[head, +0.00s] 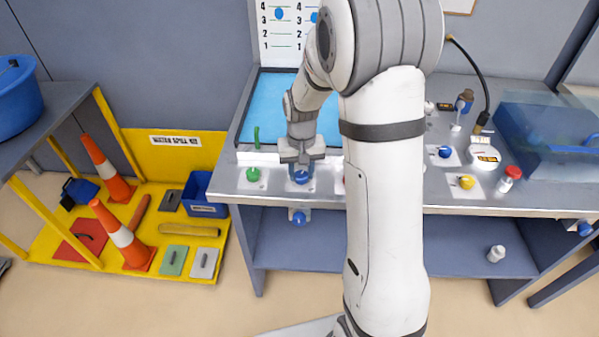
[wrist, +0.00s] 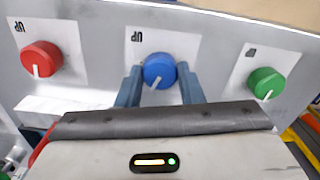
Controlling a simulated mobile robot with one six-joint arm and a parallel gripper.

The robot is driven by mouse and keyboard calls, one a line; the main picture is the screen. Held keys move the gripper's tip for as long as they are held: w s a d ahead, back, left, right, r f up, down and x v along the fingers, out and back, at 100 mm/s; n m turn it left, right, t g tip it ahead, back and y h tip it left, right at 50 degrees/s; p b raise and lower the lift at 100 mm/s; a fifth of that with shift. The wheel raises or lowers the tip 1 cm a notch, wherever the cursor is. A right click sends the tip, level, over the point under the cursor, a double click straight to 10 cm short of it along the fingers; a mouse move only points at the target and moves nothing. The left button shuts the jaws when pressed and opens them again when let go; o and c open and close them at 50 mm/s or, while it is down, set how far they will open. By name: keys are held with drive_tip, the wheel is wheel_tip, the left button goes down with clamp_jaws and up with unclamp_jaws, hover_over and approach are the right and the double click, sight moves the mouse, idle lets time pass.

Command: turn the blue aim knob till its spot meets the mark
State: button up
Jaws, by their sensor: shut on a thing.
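The blue aim knob (head: 301,177) sits on a white plate at the front of the bench. A white board (head: 297,45) at the back carries rows numbered 1 to 4. A blue spot (head: 279,14) shows near its top, between rows 3 and 4. Another blue spot (head: 315,17) is partly hidden by my arm. I cannot tell which is the mark.
A green knob (head: 253,175) and a red knob (wrist: 41,59) stand either side, close to my fingers. A blue panel (head: 262,112) lies behind. A yellow knob (head: 467,182) and a red-capped bottle (head: 509,178) are at right.

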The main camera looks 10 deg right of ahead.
sight(301, 174)
idle(0.3)
drive_tip(key=o, duration=1)
wheel_tip(301, 174, up, 8)
drive_tip(key=shift+f, duration=0.25)
drive_tip(key=shift+r, duration=0.15)
drive_tip(key=shift+s+r, duration=0.1)
drive_tip(key=shift+r, duration=0.05)
drive_tip(key=s+r+t, duration=0.1)
drive_tip(key=s+r, duration=0.2)
drive_tip(key=s, duration=0.7)
drive_tip(key=s+r+n+t, duration=0.1)
drive_tip(key=s+r, duration=0.2)
drive_tip(key=s, duration=0.8)
drive_tip(key=shift+s+r+t, duration=0.2)
drive_tip(key=shift+r+t, duration=0.1)
drive_tip(key=shift+t, duration=0.1)
